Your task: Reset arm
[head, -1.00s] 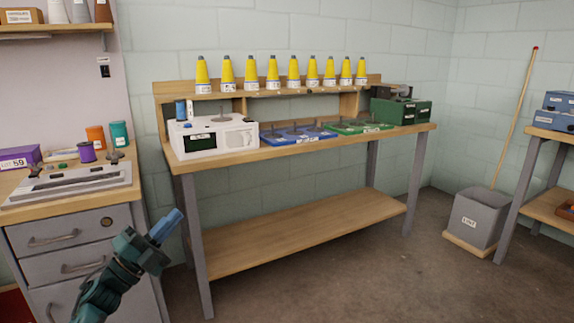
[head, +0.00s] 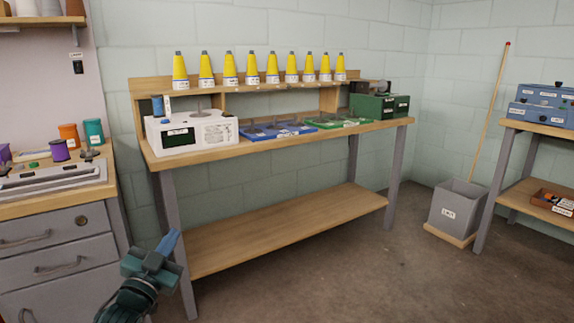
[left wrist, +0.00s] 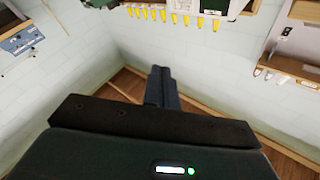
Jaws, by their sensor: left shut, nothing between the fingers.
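My left gripper (head: 170,241) is at the lower left of the head view, in front of the wooden workbench (head: 290,222) and to the right of the grey drawer cabinet (head: 60,262). Its blue fingers are together and hold nothing. My right gripper does not show in any view.
On the bench stand a white machine (head: 192,133), blue (head: 278,131) and green (head: 338,122) trays and a green box (head: 380,106). Several yellow cones (head: 251,70) line its shelf. A grey bin (head: 457,207) stands at right. The floor (head: 330,280) before the bench is clear.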

